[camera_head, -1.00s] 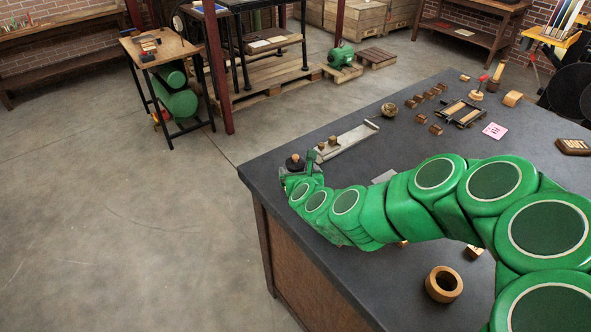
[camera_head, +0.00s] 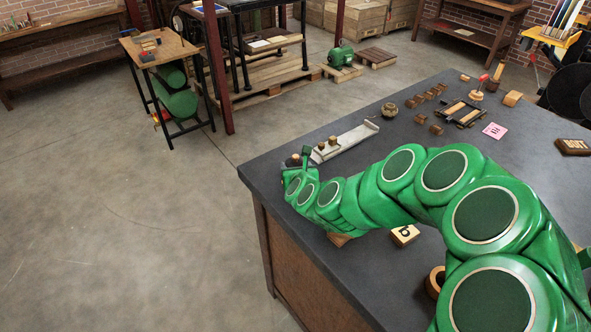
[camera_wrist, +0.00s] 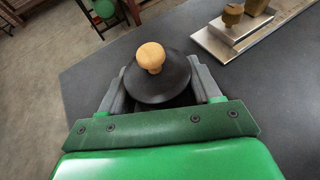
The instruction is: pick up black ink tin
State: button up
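The black ink tin has a dark domed top with a pale wooden knob. In the wrist view the tin (camera_wrist: 158,82) sits between the fingers of my gripper (camera_wrist: 157,84), one finger along each side. The fingers are spread wide, and any contact with the tin's sides is hidden under its top. In the head view my gripper (camera_head: 297,165) is at the table's far left corner, where my arm hides most of the tin.
A grey metal tray (camera_head: 350,138) with small brown blocks lies just right of the tin. The dark table's (camera_head: 262,178) left edge is close by. A wooden letter block (camera_head: 404,235) and a wooden ring (camera_head: 433,283) lie nearer, beside my arm.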

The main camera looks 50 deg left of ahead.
jog(key=c, duration=0.5)
jog(key=shift+r, duration=0.1)
